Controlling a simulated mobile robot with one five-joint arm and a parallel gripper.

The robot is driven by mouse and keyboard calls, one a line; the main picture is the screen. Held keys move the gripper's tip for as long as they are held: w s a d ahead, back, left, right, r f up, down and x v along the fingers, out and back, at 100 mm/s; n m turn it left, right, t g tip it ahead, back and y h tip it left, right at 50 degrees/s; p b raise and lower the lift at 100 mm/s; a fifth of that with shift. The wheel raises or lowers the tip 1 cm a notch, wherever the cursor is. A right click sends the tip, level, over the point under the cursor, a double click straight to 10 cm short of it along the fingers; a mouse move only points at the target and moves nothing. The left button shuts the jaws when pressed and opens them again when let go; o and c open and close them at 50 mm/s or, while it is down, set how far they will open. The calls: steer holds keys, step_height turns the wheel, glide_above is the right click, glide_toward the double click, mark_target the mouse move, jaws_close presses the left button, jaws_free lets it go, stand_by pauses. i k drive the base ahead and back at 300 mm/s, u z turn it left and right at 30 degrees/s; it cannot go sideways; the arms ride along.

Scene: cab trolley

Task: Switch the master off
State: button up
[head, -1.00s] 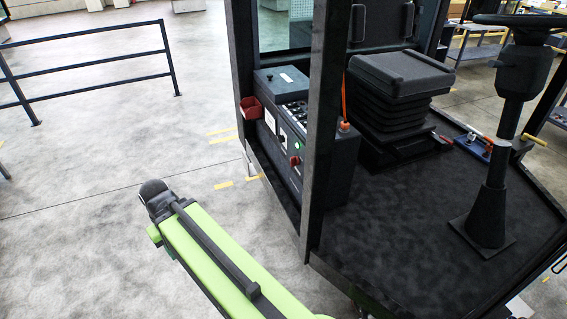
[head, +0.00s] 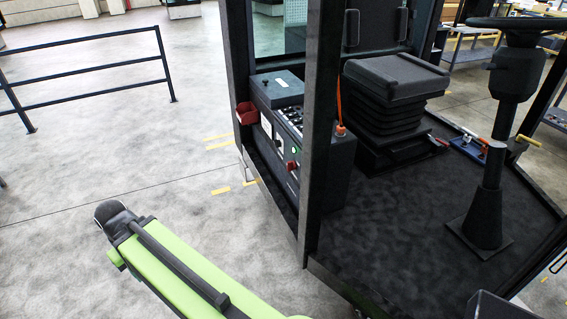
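A red rotary knob (head: 292,165), which looks like the master switch, sits on the side panel of the dark control console (head: 278,90) in the cab. Its turn position is too small to read. A small green light (head: 294,150) shows just above it. Another dark knob on a pale plate (head: 279,146) is to its left. My green arm link is at the lower left, outside the cab and well apart from the console. My gripper's fingers do not show.
A dark cab post (head: 322,120) stands just right of the panel. The seat (head: 396,80) and steering column (head: 490,200) are further right. A railing (head: 90,75) stands at the left; open floor lies between.

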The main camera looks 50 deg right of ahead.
mark_target(292, 165)
steer(key=i, duration=0.85)
steer(key=u, duration=0.05)
